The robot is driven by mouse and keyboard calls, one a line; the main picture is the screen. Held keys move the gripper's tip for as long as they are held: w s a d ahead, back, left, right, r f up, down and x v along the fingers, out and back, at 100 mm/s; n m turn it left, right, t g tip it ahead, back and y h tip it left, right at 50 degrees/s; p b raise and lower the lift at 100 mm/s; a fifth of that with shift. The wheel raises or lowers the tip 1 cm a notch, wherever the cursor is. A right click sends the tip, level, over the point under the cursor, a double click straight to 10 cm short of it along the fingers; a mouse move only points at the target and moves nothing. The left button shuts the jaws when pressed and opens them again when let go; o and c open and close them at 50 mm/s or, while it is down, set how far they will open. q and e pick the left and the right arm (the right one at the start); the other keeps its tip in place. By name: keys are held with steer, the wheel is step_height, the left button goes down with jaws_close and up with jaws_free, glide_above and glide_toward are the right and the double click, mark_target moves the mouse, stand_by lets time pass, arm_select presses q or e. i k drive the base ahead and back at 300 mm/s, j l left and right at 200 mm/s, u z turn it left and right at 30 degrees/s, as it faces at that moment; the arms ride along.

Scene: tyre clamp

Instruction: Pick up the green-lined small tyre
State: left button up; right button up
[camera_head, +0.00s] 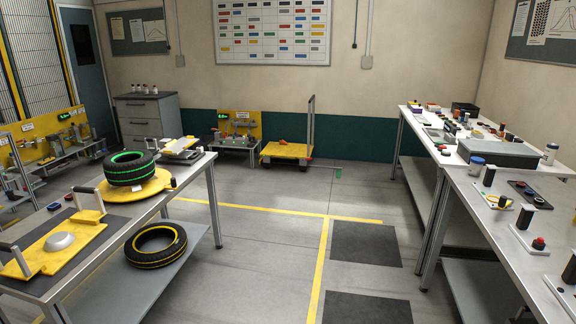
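The green-lined small tyre (130,167) lies flat on a round yellow plate (139,188) on top of the left table. Its green ring shows on the upper side. A yellow-lined tyre (156,245) lies on the grey lower shelf of the same table. Neither of my grippers shows in the head view, and no gripper touches the tyre's visible side.
The left table (190,178) also carries a yellow clamp plate (55,244) with a grey dome. Workbenches (500,212) with small parts line the right side. A yellow cart (287,150) stands at the back wall. The middle floor (262,245) is clear.

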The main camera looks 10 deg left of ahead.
mark_target(131, 167)
steer(key=i+j+u, duration=0.1)
steer(key=i+u, duration=0.15)
steer(key=i, duration=0.3)
steer(key=i+u, duration=0.3)
steer(key=i, duration=0.25)
steer(key=i+l+u, duration=0.25)
steer(key=i, duration=0.25)
steer(key=i+l+u, duration=0.25)
steer(key=i, duration=0.3)
